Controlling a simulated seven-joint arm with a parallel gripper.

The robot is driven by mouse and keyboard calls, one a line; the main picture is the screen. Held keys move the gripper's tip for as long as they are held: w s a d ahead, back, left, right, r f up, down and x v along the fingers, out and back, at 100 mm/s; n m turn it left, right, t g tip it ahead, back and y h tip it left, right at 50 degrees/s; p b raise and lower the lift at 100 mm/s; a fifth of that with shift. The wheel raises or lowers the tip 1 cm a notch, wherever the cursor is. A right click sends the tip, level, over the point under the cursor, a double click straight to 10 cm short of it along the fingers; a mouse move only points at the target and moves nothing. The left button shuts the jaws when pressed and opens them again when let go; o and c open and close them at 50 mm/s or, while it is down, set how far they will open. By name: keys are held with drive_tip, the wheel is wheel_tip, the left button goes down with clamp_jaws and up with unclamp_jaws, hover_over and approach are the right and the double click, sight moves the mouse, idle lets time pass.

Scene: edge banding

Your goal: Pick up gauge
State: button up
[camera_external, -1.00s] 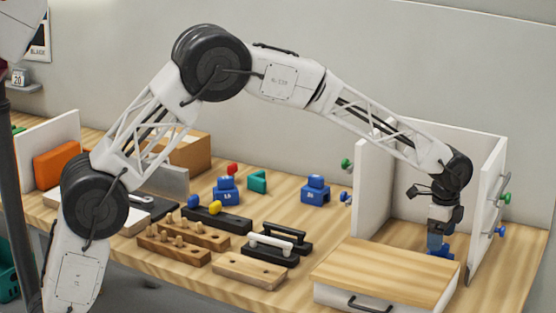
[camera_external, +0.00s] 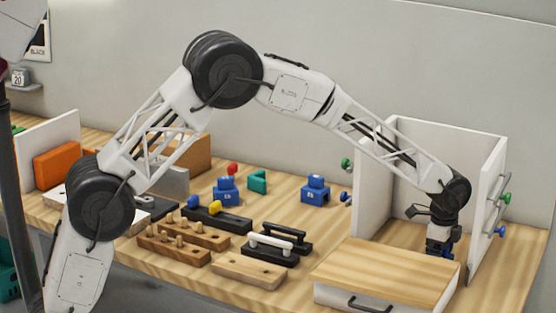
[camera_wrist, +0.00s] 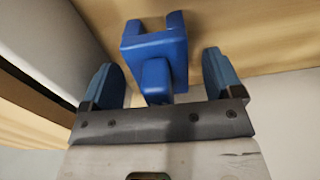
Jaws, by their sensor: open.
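A blue forked block (camera_wrist: 153,47), likely the gauge, stands on the wooden surface inside the open white cabinet carcass. In the wrist view its narrow stem points toward my gripper. My gripper (camera_wrist: 162,70) is open, with one blue finger on each side of the stem and a visible gap on both sides. In the external view my gripper (camera_external: 440,248) points down inside the carcass, behind the drawer, and mostly hides the block.
The white carcass walls (camera_external: 487,205) stand close on both sides of my gripper. A drawer with a wooden top (camera_external: 385,268) is in front. Two similar blue blocks (camera_external: 227,190) (camera_external: 315,190) stand on the bench to the left, behind black and wooden holders (camera_external: 250,270).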

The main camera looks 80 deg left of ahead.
idle(0.3)
drive_tip(key=c, duration=1.1)
drive_tip(key=shift+r, duration=0.1)
drive_tip(key=shift+r, duration=4.95)
